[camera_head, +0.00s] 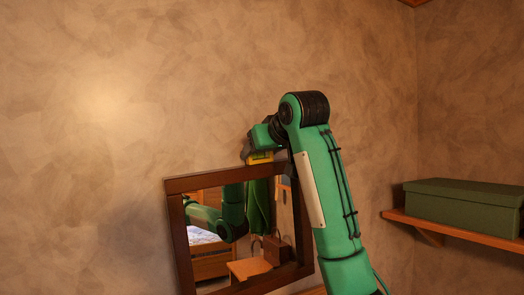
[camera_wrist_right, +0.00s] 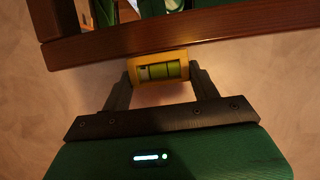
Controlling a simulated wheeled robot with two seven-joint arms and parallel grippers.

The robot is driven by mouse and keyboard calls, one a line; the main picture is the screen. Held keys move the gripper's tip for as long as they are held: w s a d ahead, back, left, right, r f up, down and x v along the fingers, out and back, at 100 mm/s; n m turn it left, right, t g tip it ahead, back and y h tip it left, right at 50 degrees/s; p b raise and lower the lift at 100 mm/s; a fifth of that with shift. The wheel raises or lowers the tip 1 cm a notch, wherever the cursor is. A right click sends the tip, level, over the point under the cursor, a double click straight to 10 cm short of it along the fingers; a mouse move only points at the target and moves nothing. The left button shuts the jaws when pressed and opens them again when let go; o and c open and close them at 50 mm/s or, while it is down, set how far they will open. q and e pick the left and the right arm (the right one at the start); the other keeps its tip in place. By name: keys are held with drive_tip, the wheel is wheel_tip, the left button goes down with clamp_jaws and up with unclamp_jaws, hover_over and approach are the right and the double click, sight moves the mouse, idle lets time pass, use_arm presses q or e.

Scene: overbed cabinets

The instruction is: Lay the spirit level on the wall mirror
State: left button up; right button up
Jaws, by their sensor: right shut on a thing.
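The wall mirror (camera_head: 304,230) hangs on the wall in a dark brown wooden frame, slightly tilted. In the right wrist view its frame (camera_wrist_right: 230,28) crosses the top. The spirit level (camera_head: 261,157) is small and yellow with a greenish vial; it also shows in the right wrist view (camera_wrist_right: 158,71). My right gripper (camera_wrist_right: 160,78) is shut on the level, one finger at each end. It holds the level at the mirror's top edge, close against the frame; I cannot tell whether they touch. My left gripper is not in view.
A green box (camera_head: 463,205) stands on a wooden wall shelf (camera_head: 400,215) at the right. The mirror glass reflects my green arm, a bed and wooden furniture. The wall left of and above the mirror is bare.

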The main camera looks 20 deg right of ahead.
drive_tip(key=o, duration=1.1)
drive_tip(key=shift+c, duration=0.2)
drive_tip(key=shift+s, duration=0.1)
drive_tip(key=b+v, duration=0.6)
drive_tip(key=v, duration=0.7)
drive_tip(key=shift+s, duration=0.25)
drive_tip(key=shift+r, duration=0.1)
